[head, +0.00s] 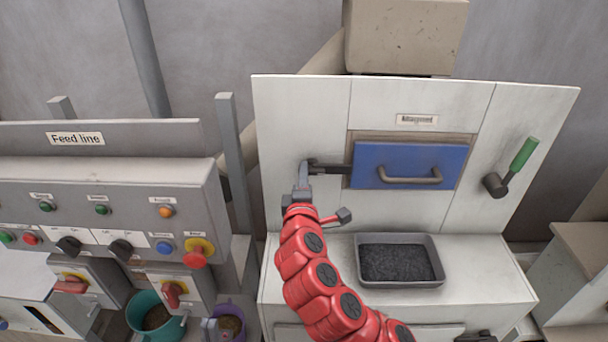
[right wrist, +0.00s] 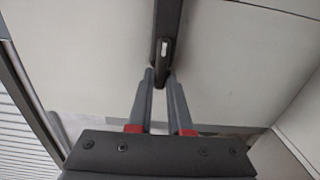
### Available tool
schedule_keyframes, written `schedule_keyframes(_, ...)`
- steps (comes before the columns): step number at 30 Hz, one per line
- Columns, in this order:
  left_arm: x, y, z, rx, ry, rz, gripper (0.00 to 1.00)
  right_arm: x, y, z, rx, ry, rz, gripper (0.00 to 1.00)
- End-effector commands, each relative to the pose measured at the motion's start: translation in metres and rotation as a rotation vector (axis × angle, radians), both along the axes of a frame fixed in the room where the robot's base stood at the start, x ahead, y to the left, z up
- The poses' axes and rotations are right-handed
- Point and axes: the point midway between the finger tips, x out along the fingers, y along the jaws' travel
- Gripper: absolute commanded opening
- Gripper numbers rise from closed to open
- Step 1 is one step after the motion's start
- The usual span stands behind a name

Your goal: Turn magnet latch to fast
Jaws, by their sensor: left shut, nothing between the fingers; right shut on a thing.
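The magnet latch is a dark bar (head: 328,168) at the left side of the blue drawer front (head: 410,152), below a small label reading "Magnet". It lies about level in the head view. My right gripper (head: 303,172) is shut on the latch's left end. In the right wrist view, the fingertips (right wrist: 162,78) close around the end of the dark latch bar (right wrist: 167,30). Any marking for "fast" cannot be made out.
A green-handled lever (head: 524,153) stands at the right of the white cabinet (head: 300,110). A grey tray (head: 432,283) of dark pellets sits on the ledge below the drawer. The Feed line panel (head: 110,195) and a grey post (head: 232,150) stand at left.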

Motion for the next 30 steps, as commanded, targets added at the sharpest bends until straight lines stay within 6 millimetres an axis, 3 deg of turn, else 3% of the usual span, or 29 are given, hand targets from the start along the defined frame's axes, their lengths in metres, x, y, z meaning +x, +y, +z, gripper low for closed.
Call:
schedule_keyframes(1,0.000,0.000,0.000,0.000,0.000,0.000,0.00,0.000,0.000,-0.002,-0.001,0.003,0.001,0.19)
schedule_keyframes(6,0.000,0.000,0.000,0.000,0.000,0.000,0.00,0.000,0.000,-0.001,0.000,0.003,0.001,0.47)
schedule_keyframes(15,0.000,0.000,-0.001,0.000,0.000,0.000,0.00,-0.001,0.000,-0.001,0.001,0.001,0.000,0.47)
schedule_keyframes(20,0.000,0.000,-0.005,0.000,0.000,0.000,0.00,-0.011,0.000,-0.002,0.001,-0.001,0.002,0.47)
schedule_keyframes(29,0.000,0.000,-0.022,0.000,0.000,0.000,0.00,-0.061,0.001,-0.004,-0.001,-0.001,0.005,0.47)
schedule_keyframes(30,0.000,0.000,-0.010,0.000,0.001,0.000,0.00,-0.072,0.002,0.003,-0.003,0.002,0.006,0.47)
